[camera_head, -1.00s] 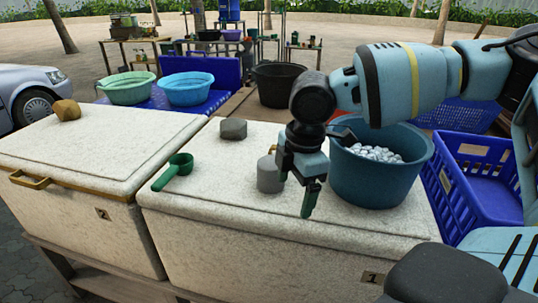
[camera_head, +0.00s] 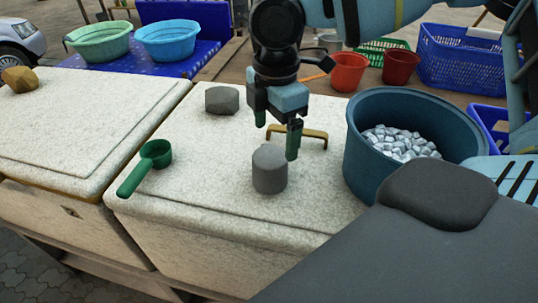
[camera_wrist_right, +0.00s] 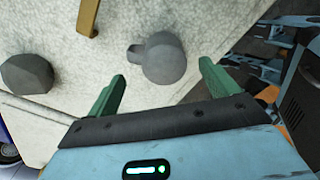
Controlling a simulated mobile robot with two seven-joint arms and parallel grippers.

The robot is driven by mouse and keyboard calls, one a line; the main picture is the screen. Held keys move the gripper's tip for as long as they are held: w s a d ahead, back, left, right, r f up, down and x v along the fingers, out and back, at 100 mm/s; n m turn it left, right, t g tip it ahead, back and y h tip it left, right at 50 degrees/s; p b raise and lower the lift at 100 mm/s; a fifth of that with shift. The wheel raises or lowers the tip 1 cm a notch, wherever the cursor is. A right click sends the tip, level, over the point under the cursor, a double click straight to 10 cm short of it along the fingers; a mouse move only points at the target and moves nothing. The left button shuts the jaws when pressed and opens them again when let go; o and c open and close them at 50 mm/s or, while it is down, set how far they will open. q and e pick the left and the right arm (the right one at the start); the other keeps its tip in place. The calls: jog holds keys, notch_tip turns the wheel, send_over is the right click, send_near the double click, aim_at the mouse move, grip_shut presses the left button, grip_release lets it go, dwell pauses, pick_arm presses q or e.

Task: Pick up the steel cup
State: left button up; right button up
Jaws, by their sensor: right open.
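The steel cup (camera_head: 269,172) is a plain grey cylinder standing upright on the front part of the right white chest's lid (camera_head: 215,165). In the right wrist view the cup (camera_wrist_right: 165,60) has a small handle stub on its left side. My right gripper (camera_head: 277,131) is open and empty, with green fingers, above and just behind the cup in the head view. In the wrist view the cup lies beyond the fingertips, between the lines of the two spread fingers (camera_wrist_right: 160,82). The cup's inside is not clear. My left gripper is out of view.
A green scoop (camera_head: 148,167) lies left of the cup, and a grey stone-like block (camera_head: 222,99) sits behind. A brass handle (camera_head: 297,134) is behind the cup. A large blue tub (camera_head: 357,155) of ice-like cubes stands right. The lid between scoop and cup is clear.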

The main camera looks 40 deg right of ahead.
aim_at(271, 155)
jog(key=shift+s, duration=0.1)
jog(key=shift+s+a+f, duration=0.1)
jog(key=shift+f, duration=1.25)
jog(key=shift+a+f+p, duration=0.2)
jog(key=shift+f, duration=1.1)
jog(key=shift+a+f+p, duration=0.15)
jog(key=shift+a+f, duration=0.05)
jog(key=shift+f, duration=1.05)
jog(key=c, duration=1)
jog(key=shift+c, duration=0.2)
